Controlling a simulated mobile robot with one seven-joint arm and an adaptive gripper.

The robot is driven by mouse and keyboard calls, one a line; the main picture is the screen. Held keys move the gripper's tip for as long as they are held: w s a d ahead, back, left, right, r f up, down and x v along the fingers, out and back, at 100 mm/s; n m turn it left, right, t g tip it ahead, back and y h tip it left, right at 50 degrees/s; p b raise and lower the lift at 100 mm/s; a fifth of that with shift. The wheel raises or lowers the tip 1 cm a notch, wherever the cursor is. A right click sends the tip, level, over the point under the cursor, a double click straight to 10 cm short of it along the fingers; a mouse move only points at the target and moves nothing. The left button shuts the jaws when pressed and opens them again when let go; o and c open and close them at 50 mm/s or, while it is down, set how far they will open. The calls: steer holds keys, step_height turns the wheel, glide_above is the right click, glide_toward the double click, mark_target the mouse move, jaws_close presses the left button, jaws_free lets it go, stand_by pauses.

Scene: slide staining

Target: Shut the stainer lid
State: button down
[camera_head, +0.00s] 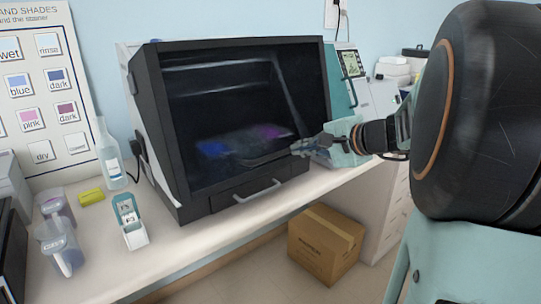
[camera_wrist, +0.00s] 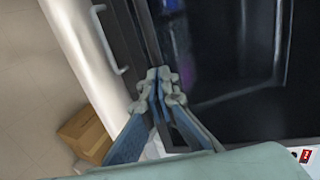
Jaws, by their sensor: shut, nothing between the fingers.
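The stainer (camera_head: 140,105) is a large white and black box on the bench. Its lid, a dark see-through pane in a black frame (camera_head: 235,45), stands down across the front. Dim blue and pink patches show behind it. I cannot tell whether the lid is fully seated. My gripper (camera_head: 297,148) is shut and empty, in front of the pane's lower right part. In the wrist view my gripper (camera_wrist: 166,84) has its fingertips together close to the lower frame edge; contact is unclear. A metal handle (camera_head: 258,193) sits on the panel below the pane.
Left of the stainer are a clear bottle (camera_head: 112,160), a yellow block (camera_head: 91,197), a teal and white holder (camera_head: 130,220) and jugs (camera_head: 62,247). A unit with a screen (camera_head: 351,63) stands right. A cardboard box (camera_head: 325,245) sits on the floor. The bench front is clear.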

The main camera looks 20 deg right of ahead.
mark_target(285, 161)
steer(key=shift+t, duration=0.7)
steer(key=shift+w+a+f+b, duration=0.2)
steer(key=shift+w+f+b, duration=0.45)
steer(key=shift+b, duration=0.8)
steer(key=shift+w+a+f+b, duration=0.15)
steer(key=shift+w+f+b, duration=0.1)
steer(key=shift+f+b, duration=0.95)
steer(key=shift+w+a+f+b, duration=0.2)
steer(key=shift+w+f+b, duration=0.35)
steer(key=shift+b, duration=1.1)
steer(key=w+f+b, duration=0.1)
steer(key=b, duration=0.1)
steer(key=w+a+f+b, duration=0.1)
steer(key=f+b, duration=0.1)
steer(key=shift+w+y, duration=0.15)
steer(key=shift+y, duration=0.25)
steer(key=shift+w+a+f+b, duration=0.1)
steer(key=shift+w+f+b, duration=0.1)
steer(key=shift+w+b, duration=0.2)
steer(key=shift+s, duration=0.1)
